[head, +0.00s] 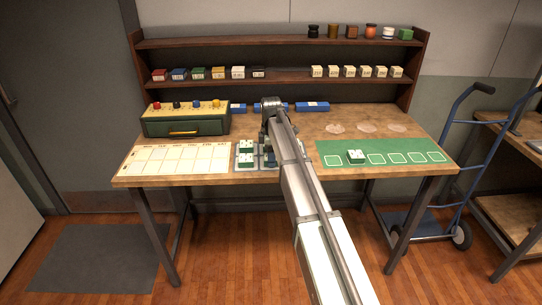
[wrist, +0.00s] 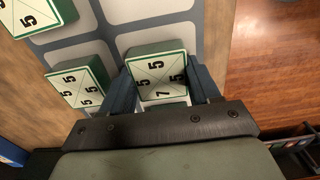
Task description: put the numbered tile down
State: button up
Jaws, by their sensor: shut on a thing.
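My gripper (wrist: 163,86) is shut on a numbered tile (wrist: 160,72). The tile has a white face with crossed lines, a 7 and 5s, and a green edge. It is over or in the grey tray (wrist: 95,52); I cannot tell whether it is lifted. Other numbered tiles (wrist: 82,88) lie in the tray to the left. In the head view the tray (head: 236,165) is at the table's front, and my arm hides the held tile. A green mat (head: 330,149) with outlined squares lies right of my arm, with one tile (head: 356,156) on it.
A cream grid sheet (head: 165,159) lies left of the tray. A green box (head: 186,126) with coloured knobs stands behind it. Shelves with small blocks (head: 238,72) rise at the back. Several outlined squares on the mat are empty.

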jog(key=o, duration=1.2)
jog(key=shift+f, duration=0.1)
jog(key=shift+c, duration=0.2)
notch_tip(320, 180, up, 12)
